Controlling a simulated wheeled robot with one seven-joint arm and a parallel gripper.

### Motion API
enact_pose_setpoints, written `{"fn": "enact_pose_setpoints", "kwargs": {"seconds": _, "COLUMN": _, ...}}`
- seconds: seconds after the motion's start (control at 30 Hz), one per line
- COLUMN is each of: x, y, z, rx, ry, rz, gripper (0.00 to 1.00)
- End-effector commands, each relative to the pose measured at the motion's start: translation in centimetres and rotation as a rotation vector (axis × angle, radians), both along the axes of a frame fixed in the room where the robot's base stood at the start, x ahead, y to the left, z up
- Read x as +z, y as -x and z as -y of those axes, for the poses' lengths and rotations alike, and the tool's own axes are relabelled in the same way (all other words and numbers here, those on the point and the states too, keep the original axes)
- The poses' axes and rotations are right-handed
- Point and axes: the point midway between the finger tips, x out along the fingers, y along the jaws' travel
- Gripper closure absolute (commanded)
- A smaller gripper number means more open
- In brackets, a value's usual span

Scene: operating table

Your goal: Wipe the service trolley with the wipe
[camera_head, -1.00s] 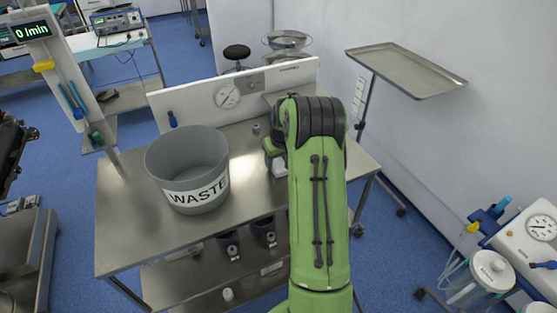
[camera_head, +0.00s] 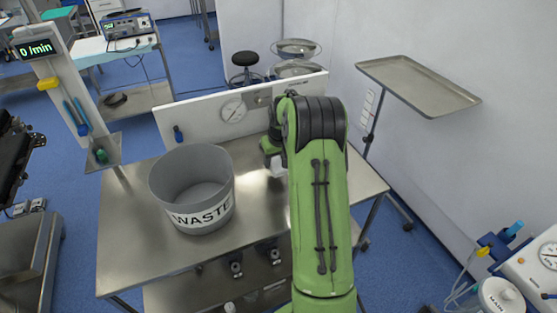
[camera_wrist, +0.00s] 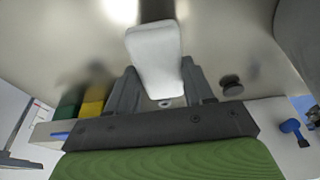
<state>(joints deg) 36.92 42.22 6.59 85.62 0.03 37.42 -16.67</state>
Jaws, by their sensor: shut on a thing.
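The service trolley (camera_head: 135,230) is a steel table with a white back panel, in the middle of the head view. My gripper (camera_wrist: 160,90) is shut on the wipe (camera_wrist: 155,50), a white rounded block between the two dark fingers in the wrist view. In the head view my green arm reaches over the trolley's right part and hides most of the gripper. A white bit of the wipe (camera_head: 278,172) shows beside the arm, low over the trolley top. I cannot tell whether it touches the surface.
A grey waste bin (camera_head: 192,190) stands on the trolley left of my arm. In the wrist view, a dark knob (camera_wrist: 231,86) is right of the fingers, and yellow (camera_wrist: 94,103) and green blocks are left. A steel tray stand (camera_head: 418,85) stands at the right.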

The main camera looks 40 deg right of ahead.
Motion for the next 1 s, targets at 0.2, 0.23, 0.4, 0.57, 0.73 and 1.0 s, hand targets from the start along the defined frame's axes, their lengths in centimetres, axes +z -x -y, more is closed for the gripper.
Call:
{"fn": "enact_pose_setpoints", "kwargs": {"seconds": 0.2, "x": 2.3, "y": -0.2, "z": -0.6, "rx": 0.001, "ry": 0.0, "rz": -0.001, "gripper": 0.77}}
{"fn": "enact_pose_setpoints", "kwargs": {"seconds": 0.23, "x": 2.6, "y": -0.2, "z": -0.7, "rx": 0.001, "ry": 0.0, "rz": -0.001, "gripper": 0.77}}
{"fn": "enact_pose_setpoints", "kwargs": {"seconds": 0.4, "x": 3.7, "y": -0.3, "z": -1.1, "rx": 0.003, "ry": 0.0, "rz": 0.0, "gripper": 0.77}}
{"fn": "enact_pose_setpoints", "kwargs": {"seconds": 0.57, "x": 3.7, "y": -0.3, "z": -1.1, "rx": 0.002, "ry": -0.001, "rz": -0.001, "gripper": 0.77}}
{"fn": "enact_pose_setpoints", "kwargs": {"seconds": 0.73, "x": 3.7, "y": -0.3, "z": -1.1, "rx": 0.002, "ry": 0.0, "rz": 0.0, "gripper": 0.77}}
{"fn": "enact_pose_setpoints", "kwargs": {"seconds": 1.0, "x": 3.7, "y": -0.3, "z": -1.1, "rx": 0.002, "ry": 0.0, "rz": 0.0, "gripper": 0.77}}
